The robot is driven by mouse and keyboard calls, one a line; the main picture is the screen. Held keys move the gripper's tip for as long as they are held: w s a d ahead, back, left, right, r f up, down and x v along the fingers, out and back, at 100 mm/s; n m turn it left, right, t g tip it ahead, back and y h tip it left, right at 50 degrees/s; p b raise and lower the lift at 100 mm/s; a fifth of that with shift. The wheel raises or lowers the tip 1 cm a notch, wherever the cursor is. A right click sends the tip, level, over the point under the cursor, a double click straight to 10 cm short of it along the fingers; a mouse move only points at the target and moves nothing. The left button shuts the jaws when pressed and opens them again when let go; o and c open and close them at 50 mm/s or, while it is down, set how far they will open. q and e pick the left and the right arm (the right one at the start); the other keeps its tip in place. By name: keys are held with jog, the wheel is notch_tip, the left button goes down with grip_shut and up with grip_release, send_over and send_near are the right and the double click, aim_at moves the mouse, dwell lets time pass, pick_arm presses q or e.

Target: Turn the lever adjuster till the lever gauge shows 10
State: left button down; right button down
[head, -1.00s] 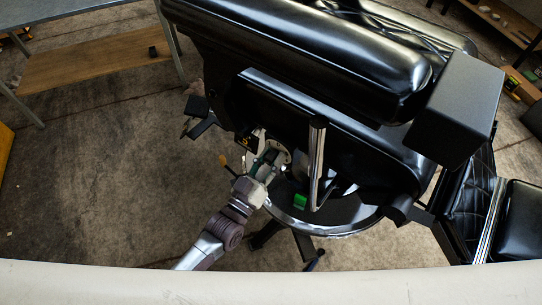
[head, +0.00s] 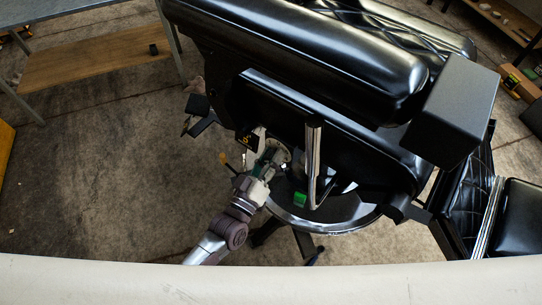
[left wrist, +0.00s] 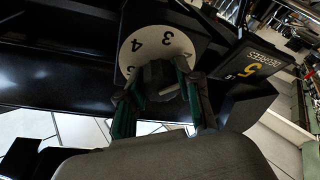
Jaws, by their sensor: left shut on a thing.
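The lever adjuster is a dark knob (left wrist: 160,78) in front of a pale round dial (left wrist: 152,47), which shows the digits 4 and 3. The dial also shows in the head view (head: 281,151), on the side of the black chair. My left gripper (left wrist: 163,88) is shut on the knob, with one green-padded finger on each side; in the head view it reaches the dial from below (head: 267,163). The lever gauge (left wrist: 252,68) is a dark panel with a yellow 5, right of the dial; in the head view it is a small panel (head: 248,139). My right gripper is not in view.
The black padded chair (head: 300,60) fills the middle of the head view. A chrome bar (head: 313,160) and a green block (head: 300,199) are right of the gripper. Open floor (head: 120,190) lies at left.

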pick_arm(q)
jog(key=shift+f, duration=0.15)
jog(key=c, duration=0.8)
grip_release()
jog(key=shift+o, duration=0.2)
jog(key=shift+s, duration=0.1)
jog(key=v, duration=1.2)
